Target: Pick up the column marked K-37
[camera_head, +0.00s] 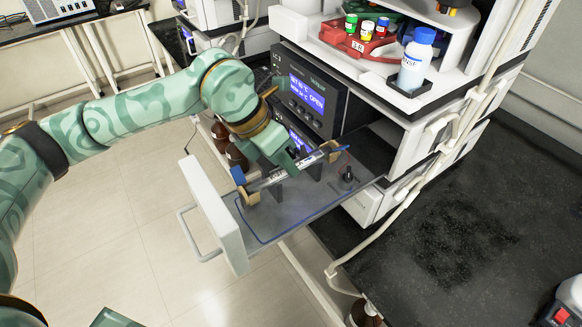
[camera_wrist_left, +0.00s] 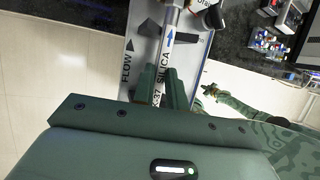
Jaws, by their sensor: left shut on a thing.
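The column (camera_head: 268,181) is a thin pale tube with dark and white label bands and blue ends. It lies slantwise above the pulled-out drawer tray, near two tan supports; I cannot tell if it touches them. My left gripper (camera_head: 285,165) reaches down from above and is shut around its middle. In the left wrist view the two green fingers (camera_wrist_left: 161,85) flank the column (camera_wrist_left: 168,42), whose label reads "SILICA" with an arrow; "-37" shows partly between the fingers. Part of my right arm seems to show at right there, its gripper (camera_wrist_left: 210,92) too small to judge.
The drawer (camera_head: 217,218) has a white front with a handle. A black knob (camera_head: 347,174) stands on its tray. An instrument with an "OPEN" screen (camera_head: 307,92) is close behind. A white-blue bottle (camera_head: 415,62) and red vial rack (camera_head: 352,42) stand above. The black bench (camera_head: 470,230) is mostly clear.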

